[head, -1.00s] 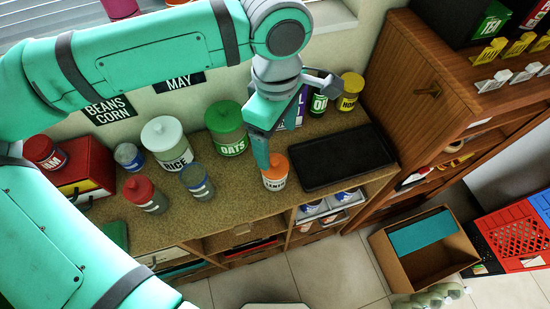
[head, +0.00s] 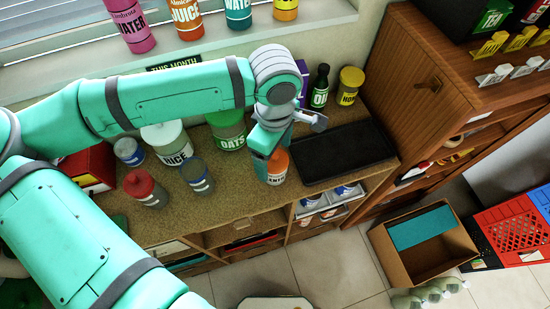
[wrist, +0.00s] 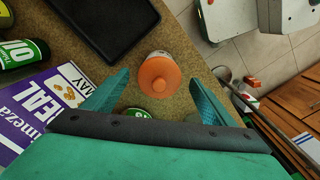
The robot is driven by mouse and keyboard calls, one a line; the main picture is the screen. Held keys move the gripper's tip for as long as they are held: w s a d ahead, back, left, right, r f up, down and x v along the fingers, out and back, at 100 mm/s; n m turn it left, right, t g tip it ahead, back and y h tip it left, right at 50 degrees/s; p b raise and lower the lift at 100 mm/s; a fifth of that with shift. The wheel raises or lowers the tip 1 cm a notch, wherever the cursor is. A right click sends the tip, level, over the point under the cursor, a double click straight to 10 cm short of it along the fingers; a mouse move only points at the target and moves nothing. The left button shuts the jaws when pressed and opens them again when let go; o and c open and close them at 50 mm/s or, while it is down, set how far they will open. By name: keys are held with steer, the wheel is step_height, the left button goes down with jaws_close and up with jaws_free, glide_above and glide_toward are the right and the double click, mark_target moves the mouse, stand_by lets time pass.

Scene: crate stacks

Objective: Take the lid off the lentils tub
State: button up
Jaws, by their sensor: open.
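The lentils tub (head: 277,178) stands upright near the front edge of the counter, with its orange lid (head: 277,162) on. My gripper (wrist: 160,84) is open and empty, with one teal finger on each side of the lid in that view. Clear gaps show between the fingers and the lid. In the head view my gripper (head: 267,150) is just above and left of the tub and covers part of it. I cannot tell the exact height of the fingertips over the lid.
A black tray (head: 342,154) lies right of the tub. A green-lidded oats tub (head: 230,136) stands behind left, and a dark oil bottle (head: 320,88) and yellow-lidded jar (head: 349,88) behind right. A purple cereal box (wrist: 45,108) is near my gripper. Shelves are below the counter.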

steer(key=shift+f, duration=0.15)
steer(key=c, duration=1.1)
